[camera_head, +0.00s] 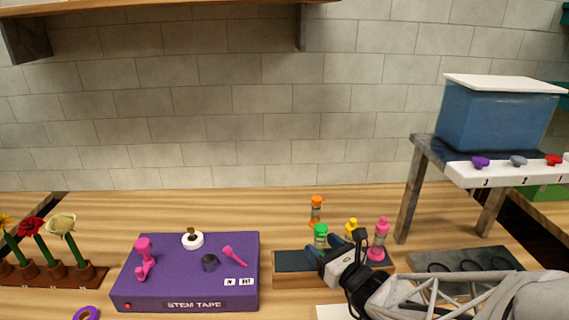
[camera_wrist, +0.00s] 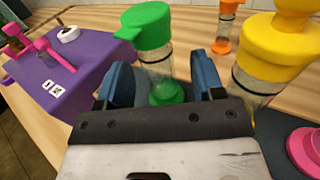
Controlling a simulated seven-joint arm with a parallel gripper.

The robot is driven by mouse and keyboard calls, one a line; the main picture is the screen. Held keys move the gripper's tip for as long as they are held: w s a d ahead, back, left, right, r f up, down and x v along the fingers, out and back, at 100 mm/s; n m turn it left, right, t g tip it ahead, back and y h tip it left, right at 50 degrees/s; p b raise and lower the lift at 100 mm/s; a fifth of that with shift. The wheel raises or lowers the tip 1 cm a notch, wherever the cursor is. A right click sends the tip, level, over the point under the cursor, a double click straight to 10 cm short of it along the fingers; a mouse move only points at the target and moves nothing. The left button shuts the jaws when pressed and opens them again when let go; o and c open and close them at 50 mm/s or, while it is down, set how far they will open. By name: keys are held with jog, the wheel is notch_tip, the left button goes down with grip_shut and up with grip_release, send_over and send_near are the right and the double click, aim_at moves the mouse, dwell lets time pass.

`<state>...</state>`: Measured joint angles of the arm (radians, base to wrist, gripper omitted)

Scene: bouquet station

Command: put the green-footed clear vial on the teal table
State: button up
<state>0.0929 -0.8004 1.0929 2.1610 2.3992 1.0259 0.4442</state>
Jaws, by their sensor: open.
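The clear vial with a green cap and green foot (camera_wrist: 165,92) stands upright in the wrist view, between the two blue fingers of my gripper (camera_wrist: 161,78). The fingers are open, with a gap visible beside the vial. In the head view the vial's green cap (camera_head: 320,231) shows just left of my gripper (camera_head: 337,250); its lower part is hidden. A raised table (camera_head: 428,148) with a dark grey-blue top stands at the right; I cannot tell whether it is the teal one.
An orange vial (camera_head: 316,210), a yellow vial (camera_head: 351,228) and a pink vial (camera_head: 380,240) stand close by. The yellow one is right beside my fingers. A purple stem tape box (camera_head: 188,285) lies left. A lidded blue bin (camera_head: 495,118) occupies the raised table.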

jog(key=shift+x, duration=1.65)
jog(key=shift+a, duration=0.1)
jog(key=shift+c, duration=0.2)
grip_shut()
